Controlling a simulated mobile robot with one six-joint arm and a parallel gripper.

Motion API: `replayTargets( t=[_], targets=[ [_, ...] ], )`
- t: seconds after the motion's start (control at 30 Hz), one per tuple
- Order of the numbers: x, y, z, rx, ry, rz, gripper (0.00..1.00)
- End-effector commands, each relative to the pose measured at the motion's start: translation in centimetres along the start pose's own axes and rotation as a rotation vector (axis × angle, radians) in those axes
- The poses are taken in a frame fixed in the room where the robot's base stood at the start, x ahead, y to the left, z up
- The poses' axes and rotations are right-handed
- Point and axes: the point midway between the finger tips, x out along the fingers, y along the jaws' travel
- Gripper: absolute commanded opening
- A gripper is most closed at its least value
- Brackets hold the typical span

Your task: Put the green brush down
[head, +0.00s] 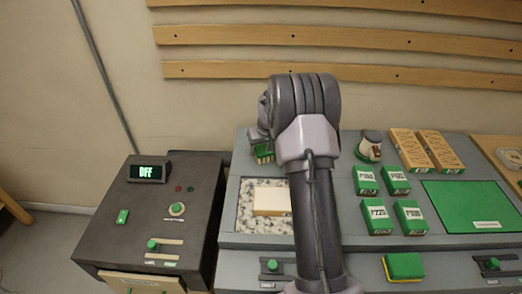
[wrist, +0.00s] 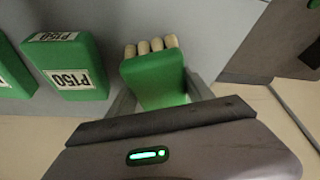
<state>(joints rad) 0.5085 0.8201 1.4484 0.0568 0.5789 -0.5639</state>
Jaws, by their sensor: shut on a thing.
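The green brush (wrist: 155,80) has a green body with several pale cream tufts along one end. In the wrist view it sits between the fingers of my gripper (wrist: 160,98), which is shut on it. In the head view the brush (head: 264,153) shows as a small green piece at the bench's back left, beside my gripper (head: 259,140). My arm hides part of that area. I cannot tell whether the brush touches the bench top.
A speckled tray (head: 246,222) with a cream block (head: 271,201) lies in front. Right of my arm are several green labelled blocks (head: 378,219), a jar (head: 369,146), wooden blocks (head: 412,151) and a green mat (head: 468,203). A dark control box (head: 140,225) reading OFF stands left.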

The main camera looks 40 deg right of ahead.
Motion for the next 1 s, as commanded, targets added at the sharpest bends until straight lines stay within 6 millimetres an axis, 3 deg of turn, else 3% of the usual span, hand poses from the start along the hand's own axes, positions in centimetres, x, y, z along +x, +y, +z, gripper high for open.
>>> replayTargets(
  t=[0.23, 0.27, 0.37, 0.7, 0.77, 1.0],
  targets=[
    [0.2, 0.0, 0.1, 0.000, 0.001, 0.000, 0.22],
    [0.2, 0.0, 0.1, 0.000, 0.000, 0.000, 0.64],
    [0.1, 0.0, 0.1, 0.000, 0.000, 0.000, 0.82],
    [-0.7, 0.0, -0.2, 0.000, 0.001, 0.000, 0.82],
    [-1.9, 0.0, -0.2, 0.000, 0.002, 0.001, 0.82],
    [-8.8, 0.0, -0.3, 0.000, 0.003, 0.001, 0.82]
  ],
)
